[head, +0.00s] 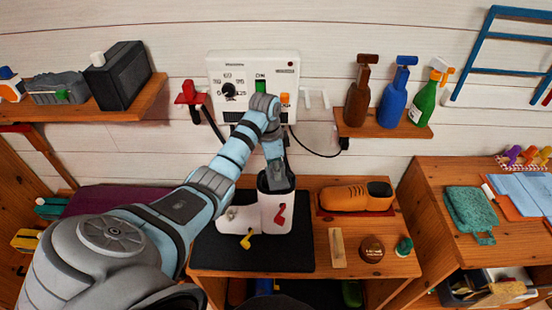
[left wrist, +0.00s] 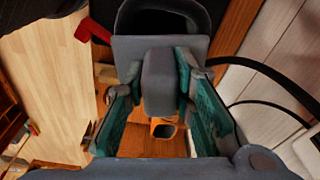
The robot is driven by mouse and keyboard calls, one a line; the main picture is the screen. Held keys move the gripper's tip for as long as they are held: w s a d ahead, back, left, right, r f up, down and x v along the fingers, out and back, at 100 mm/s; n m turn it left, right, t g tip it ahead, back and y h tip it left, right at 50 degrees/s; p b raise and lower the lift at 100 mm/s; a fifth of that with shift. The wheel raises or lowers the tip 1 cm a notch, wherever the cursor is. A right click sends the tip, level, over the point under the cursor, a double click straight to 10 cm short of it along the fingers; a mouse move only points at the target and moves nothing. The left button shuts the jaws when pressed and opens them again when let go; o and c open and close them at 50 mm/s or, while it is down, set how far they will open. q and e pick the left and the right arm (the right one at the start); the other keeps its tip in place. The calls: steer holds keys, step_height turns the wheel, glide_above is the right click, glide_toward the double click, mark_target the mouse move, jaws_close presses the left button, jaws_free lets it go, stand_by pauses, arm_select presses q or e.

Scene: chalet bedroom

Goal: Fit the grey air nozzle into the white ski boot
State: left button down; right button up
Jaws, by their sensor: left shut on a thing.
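My left gripper (head: 275,176) comes down from above over the boot's dark top. In the left wrist view its teal pads (left wrist: 160,85) are closed around a grey block, the air nozzle (left wrist: 158,75). The nozzle is mostly hidden by the gripper in the head view. I cannot tell how deep it sits in the boot. My right gripper is not in view.
A white control panel (head: 238,82) hangs on the wall behind the boot, with a black hose beside it. A wooden block (head: 337,247), a brown tin (head: 371,249) and a yellow key-like piece (head: 246,240) lie nearby.

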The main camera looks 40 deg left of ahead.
arm_select(q)
steer(key=shift+f, duration=0.4)
steer(key=c, duration=1.3)
jaws_free()
steer(key=r, duration=0.7)
steer(key=shift+s+a+r, duration=0.2)
steer(key=shift+s+a, duration=0.1)
steer(key=shift+s, duration=0.05)
steer(key=shift+f, duration=0.1)
